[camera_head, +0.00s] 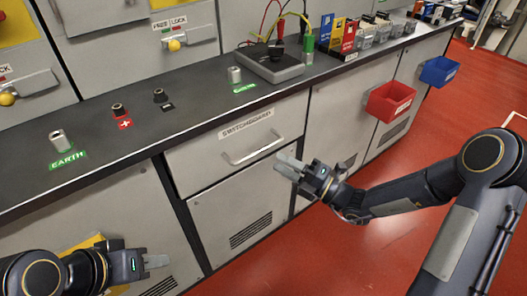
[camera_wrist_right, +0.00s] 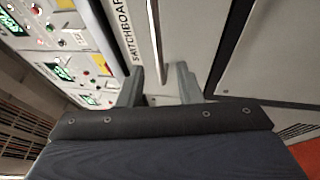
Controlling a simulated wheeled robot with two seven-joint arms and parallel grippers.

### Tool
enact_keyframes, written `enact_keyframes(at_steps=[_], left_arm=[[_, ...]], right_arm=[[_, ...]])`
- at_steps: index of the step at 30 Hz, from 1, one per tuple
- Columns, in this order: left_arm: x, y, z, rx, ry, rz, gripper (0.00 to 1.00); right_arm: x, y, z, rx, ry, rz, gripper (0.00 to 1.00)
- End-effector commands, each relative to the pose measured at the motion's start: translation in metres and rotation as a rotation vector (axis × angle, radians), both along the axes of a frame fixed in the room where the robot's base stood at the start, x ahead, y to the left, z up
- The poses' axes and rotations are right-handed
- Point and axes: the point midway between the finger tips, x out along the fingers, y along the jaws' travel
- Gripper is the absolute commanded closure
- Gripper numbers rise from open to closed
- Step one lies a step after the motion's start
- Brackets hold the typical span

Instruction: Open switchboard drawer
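The switchboard drawer (camera_head: 205,160) is a light grey front under the dark worktop, with a "SWITCHBOARD" label and a silver bar handle (camera_head: 255,152); it looks shut. In the right wrist view the handle (camera_wrist_right: 155,38) runs down to between the fingers of my right gripper (camera_wrist_right: 160,84). Those fingers are apart, with space on both sides of the bar, so the gripper is open. In the head view my right gripper (camera_head: 283,163) is at the handle's right end; I cannot tell whether it touches. My left gripper (camera_head: 157,262) is low at the left, away from the drawer.
The worktop (camera_head: 190,88) holds terminals, a grey meter box (camera_head: 270,66) with cables and several coloured blocks. A red bin (camera_head: 390,100) and a blue bin (camera_head: 438,71) hang on the cabinet fronts at right. The red floor (camera_head: 410,165) in front is open.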

Motion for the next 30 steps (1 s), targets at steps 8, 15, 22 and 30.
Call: enact_keyframes(at_steps=[8, 15, 22, 30], left_arm=[[0.000, 0.000, -0.008, 0.000, -0.001, 0.000, 0.64], [0.000, 0.000, -0.012, 0.000, -0.001, 0.000, 0.64], [0.000, 0.000, -0.013, 0.000, 0.000, 0.000, 0.64], [0.000, 0.000, -0.013, 0.000, 0.000, 0.000, 0.64]], right_arm=[[0.020, 0.036, 0.007, 0.001, -0.001, 0.005, 0.68], [0.035, 0.060, 0.013, 0.000, -0.002, 0.004, 0.68], [0.038, 0.064, 0.015, -0.001, 0.000, 0.001, 0.68], [0.038, 0.064, 0.015, -0.001, -0.001, 0.002, 0.88]])
